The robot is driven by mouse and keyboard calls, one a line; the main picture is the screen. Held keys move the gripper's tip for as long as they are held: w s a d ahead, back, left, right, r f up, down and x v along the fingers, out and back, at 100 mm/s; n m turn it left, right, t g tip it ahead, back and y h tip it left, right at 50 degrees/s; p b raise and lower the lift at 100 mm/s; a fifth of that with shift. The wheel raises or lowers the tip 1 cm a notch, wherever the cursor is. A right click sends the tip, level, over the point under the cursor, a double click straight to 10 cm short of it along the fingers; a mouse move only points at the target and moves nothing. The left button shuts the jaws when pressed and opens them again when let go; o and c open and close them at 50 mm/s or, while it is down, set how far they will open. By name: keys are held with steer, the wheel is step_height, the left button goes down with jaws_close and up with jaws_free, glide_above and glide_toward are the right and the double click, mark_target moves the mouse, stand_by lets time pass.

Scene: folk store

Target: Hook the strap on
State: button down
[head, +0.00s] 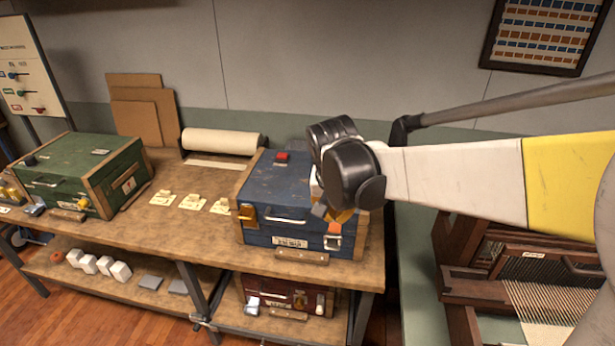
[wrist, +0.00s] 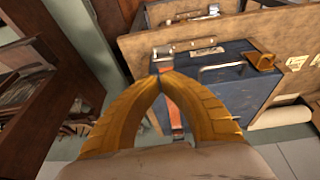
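A blue case (head: 285,185) with wooden edges stands on the workbench, its lid down. A red-orange strap (head: 334,229) hangs at the right of its front, above a metal fitting. The strap (wrist: 172,105) shows between and behind my yellow fingers in the wrist view. My gripper (head: 341,216) is at the front right of the case, close to the strap. Its fingertips (wrist: 160,76) are together. I cannot tell whether they touch or pinch the strap. My wrist hides the case's upper right corner.
A green case (head: 80,170) stands at the bench's left. Paper tags (head: 192,202) and a paper roll (head: 220,141) lie between the cases. A dark red case (head: 285,297) is on the lower shelf. A wooden loom (head: 520,270) stands to the right.

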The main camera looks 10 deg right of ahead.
steer(key=b, duration=0.3)
glide_above(336, 232)
steer(key=s+a, duration=0.2)
steer(key=s, duration=0.2)
steer(key=f, duration=0.8)
steer(key=shift+s+d+f, duration=0.1)
steer(key=shift+d+f, duration=0.05)
steer(key=shift+d, duration=0.1)
steer(key=shift+f, duration=0.15)
